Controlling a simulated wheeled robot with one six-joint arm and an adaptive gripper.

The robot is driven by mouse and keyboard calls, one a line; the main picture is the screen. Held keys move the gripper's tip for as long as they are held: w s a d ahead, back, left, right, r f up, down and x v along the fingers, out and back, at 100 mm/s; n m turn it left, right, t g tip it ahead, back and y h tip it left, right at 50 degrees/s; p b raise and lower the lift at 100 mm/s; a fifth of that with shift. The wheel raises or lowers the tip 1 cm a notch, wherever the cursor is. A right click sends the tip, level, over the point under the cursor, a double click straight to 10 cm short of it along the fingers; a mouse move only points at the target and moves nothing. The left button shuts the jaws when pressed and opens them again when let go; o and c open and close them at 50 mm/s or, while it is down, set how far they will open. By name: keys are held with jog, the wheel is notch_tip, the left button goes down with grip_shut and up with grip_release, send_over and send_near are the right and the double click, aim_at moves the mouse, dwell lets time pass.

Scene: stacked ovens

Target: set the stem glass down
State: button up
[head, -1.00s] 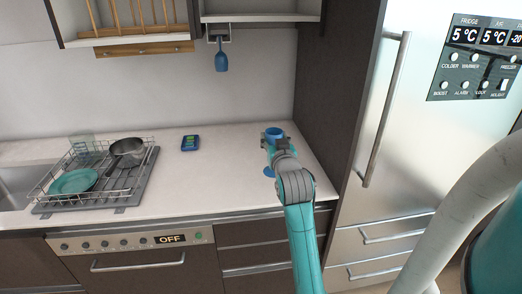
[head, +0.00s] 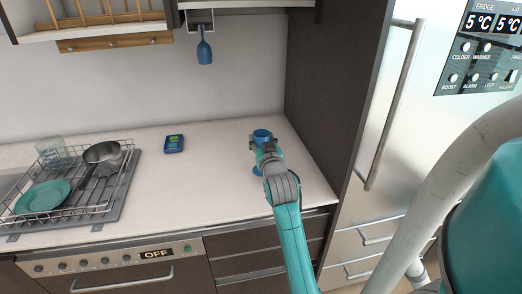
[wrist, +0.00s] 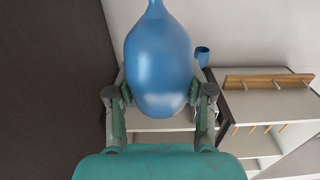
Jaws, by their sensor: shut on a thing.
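The blue stem glass (head: 262,134) is upright over the right part of the pale counter (head: 205,180) in the head view. My gripper (head: 263,148) is shut around its bowl, and the foot shows below the gripper. I cannot tell whether the foot touches the counter or is just above it. In the wrist view the glass's bowl (wrist: 158,60) fills the middle, between my two fingers, with its stem at the top edge.
A dark blue device (head: 174,143) lies at the back. Another blue glass (head: 205,52) hangs under the shelf. A dark tall panel (head: 335,90) bounds the right. The middle counter is clear.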

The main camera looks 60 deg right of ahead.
jog(key=shift+f, duration=1.85)
jog(key=o, duration=1.2)
jog(key=shift+f, duration=0.15)
jog(key=shift+o, duration=0.2)
jog(key=shift+a, duration=0.15)
jog(key=v, duration=1.2)
